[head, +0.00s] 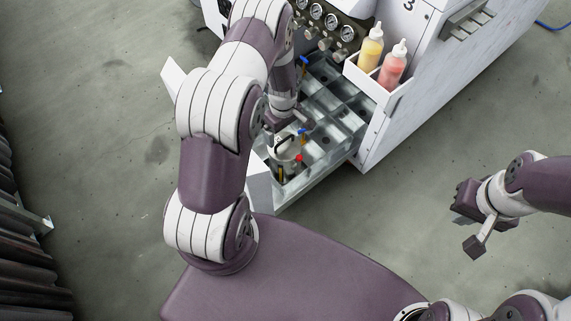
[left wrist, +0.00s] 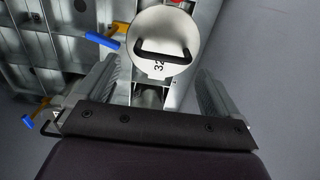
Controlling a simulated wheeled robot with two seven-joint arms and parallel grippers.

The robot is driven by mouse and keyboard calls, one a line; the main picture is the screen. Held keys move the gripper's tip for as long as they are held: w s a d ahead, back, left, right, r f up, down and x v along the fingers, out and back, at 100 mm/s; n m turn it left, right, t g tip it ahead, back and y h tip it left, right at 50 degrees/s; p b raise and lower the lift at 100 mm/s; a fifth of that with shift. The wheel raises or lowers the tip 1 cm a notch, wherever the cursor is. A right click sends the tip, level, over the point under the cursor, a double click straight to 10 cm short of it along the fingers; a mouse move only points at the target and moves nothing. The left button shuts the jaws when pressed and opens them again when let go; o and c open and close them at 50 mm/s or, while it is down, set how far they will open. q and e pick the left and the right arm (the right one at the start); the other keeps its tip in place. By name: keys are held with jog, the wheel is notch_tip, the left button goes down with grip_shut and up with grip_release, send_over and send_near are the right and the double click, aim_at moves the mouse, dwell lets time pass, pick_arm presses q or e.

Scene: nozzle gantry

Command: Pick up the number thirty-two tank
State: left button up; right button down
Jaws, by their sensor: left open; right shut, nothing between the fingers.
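The number thirty-two tank (left wrist: 160,40) is a pale round tank with a black handle on top and "32" printed on it, shown in the left wrist view. In the head view the tank (head: 286,150) stands in the open drawer, partly hidden by my left arm. My left gripper (left wrist: 158,88) is open, with one finger to each side below the tank in the picture. Nothing is between the fingers. In the head view my left gripper (head: 280,122) is mostly hidden, close by the tank. My right gripper (head: 466,204) is shut and empty, over the floor at the right.
The metal drawer (head: 345,147) has several compartments, with blue- and red-handled valves near the tank. A white cabinet (head: 432,75) stands behind it, with a side tray (head: 381,92) holding a yellow bottle (head: 371,47) and a red bottle (head: 392,68). Dark rolls lie at the far left.

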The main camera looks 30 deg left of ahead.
aim_at(284, 140)
pick_arm(q)
jog(key=f, duration=0.1)
jog(key=f+b, duration=0.1)
jog(key=f, duration=0.1)
jog(key=shift+s+d+f+b, duration=0.25)
jog(key=shift+s+f+b, duration=0.05)
jog(key=shift+f+b, duration=0.1)
jog(key=shift+f, duration=0.4)
jog(key=shift+r, duration=0.15)
